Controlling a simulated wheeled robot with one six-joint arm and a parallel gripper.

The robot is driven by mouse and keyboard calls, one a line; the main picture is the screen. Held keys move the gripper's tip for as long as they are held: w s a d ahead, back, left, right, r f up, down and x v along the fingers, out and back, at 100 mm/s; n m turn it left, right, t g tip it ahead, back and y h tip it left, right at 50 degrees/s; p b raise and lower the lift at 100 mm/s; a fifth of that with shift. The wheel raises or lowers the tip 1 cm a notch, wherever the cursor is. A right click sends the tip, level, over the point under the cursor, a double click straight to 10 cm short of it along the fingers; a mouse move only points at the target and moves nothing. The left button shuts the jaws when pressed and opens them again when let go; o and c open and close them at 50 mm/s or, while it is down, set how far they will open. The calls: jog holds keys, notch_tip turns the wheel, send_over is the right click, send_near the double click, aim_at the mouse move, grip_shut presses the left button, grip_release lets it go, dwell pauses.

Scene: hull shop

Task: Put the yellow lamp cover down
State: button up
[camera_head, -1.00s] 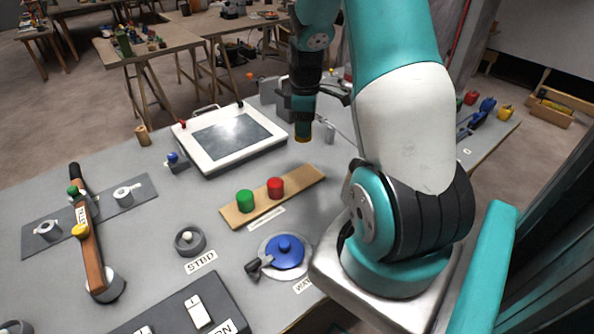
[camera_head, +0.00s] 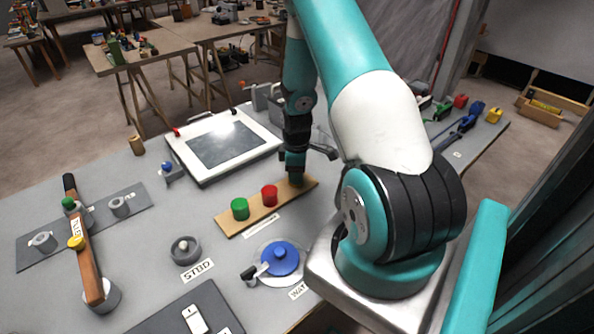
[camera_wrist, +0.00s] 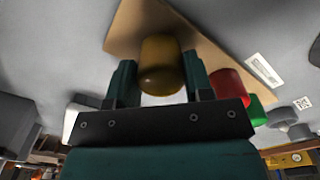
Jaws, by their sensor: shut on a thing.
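My gripper (camera_head: 296,172) is over the far right end of the wooden board (camera_head: 233,226). In the wrist view the yellow lamp cover (camera_wrist: 160,58) sits between the two fingers of my gripper (camera_wrist: 161,75), which are shut on it. It is at the board (camera_wrist: 125,28), at or just above its surface; I cannot tell whether it touches. The head view mostly hides the cover behind the gripper. A red cover (camera_head: 270,195) and a green cover (camera_head: 240,209) stand on the board, left of my gripper.
A framed panel (camera_head: 186,165) lies behind the board. A blue-knobbed round fitting (camera_head: 281,258) and a grey ring (camera_head: 186,250) are in front. A wooden-handled lever (camera_head: 87,270) stands at the left. Clear bench surface lies left of the board.

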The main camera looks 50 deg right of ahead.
jog(key=shift+f, duration=0.2)
jog(key=o, duration=0.9)
jog(key=shift+r, duration=0.1)
jog(key=shift+r, duration=0.1)
